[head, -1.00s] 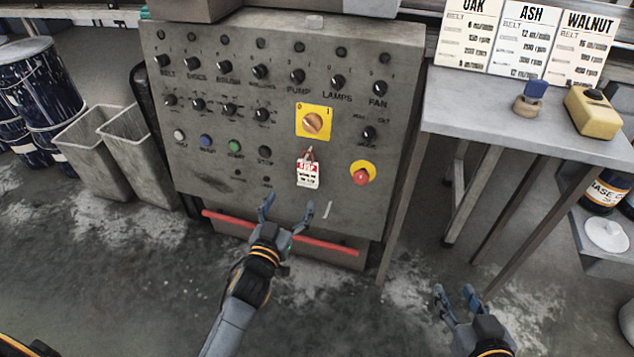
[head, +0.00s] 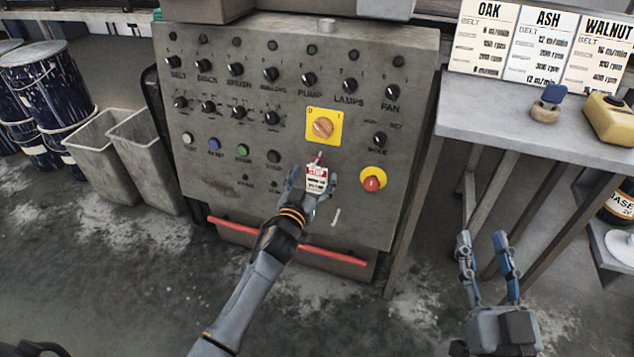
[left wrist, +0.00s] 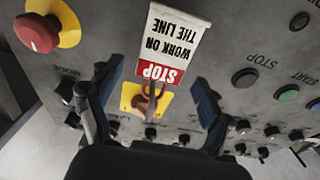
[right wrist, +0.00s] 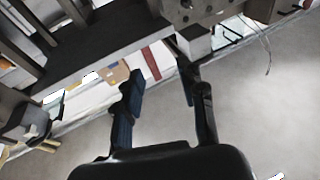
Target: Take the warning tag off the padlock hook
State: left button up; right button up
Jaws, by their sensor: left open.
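The warning tag (head: 316,178) is a small white and red card reading STOP. It hangs on the front of the grey control panel, below the orange rotary switch on its yellow plate (head: 323,126). The left wrist view shows the tag (left wrist: 173,42) upside down. My left gripper (head: 313,184) is open, with one finger on each side of the tag in the head view. I cannot tell whether it touches. My right gripper (head: 486,240) is open and empty in front of the side table.
A red emergency button (head: 371,184) sits right of the tag. Knobs and coloured buttons cover the panel (head: 230,180). A red bar (head: 330,256) crosses its lower part. The side table (head: 500,110) stands right; grey bins (head: 145,150) stand left.

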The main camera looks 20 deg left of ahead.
pick_arm(q)
jog(key=shift+w+b, duration=0.3)
jog(key=shift+w, duration=1.05)
pick_arm(e)
jog(key=shift+s+a+r+t+y, duration=0.1)
jog(key=shift+s+r+t+y, duration=0.15)
jog(key=shift+r+t, duration=0.3)
jog(key=shift+s+d+r+t+y, duration=0.1)
jog(key=shift+s+r+t+y, duration=0.15)
jog(key=shift+r, duration=0.5)
jog(key=shift+s+a+r+t+y, duration=0.1)
jog(key=shift+s+r+t, duration=0.1)
jog(key=shift+r+t, duration=0.4)
pick_arm(q)
jog(key=shift+c, duration=0.2)
jog(key=c, duration=1.1)
jog(key=shift+c, duration=0.2)
jog(key=shift+r, duration=0.1)
pick_arm(e)
jog(key=shift+w, duration=0.1)
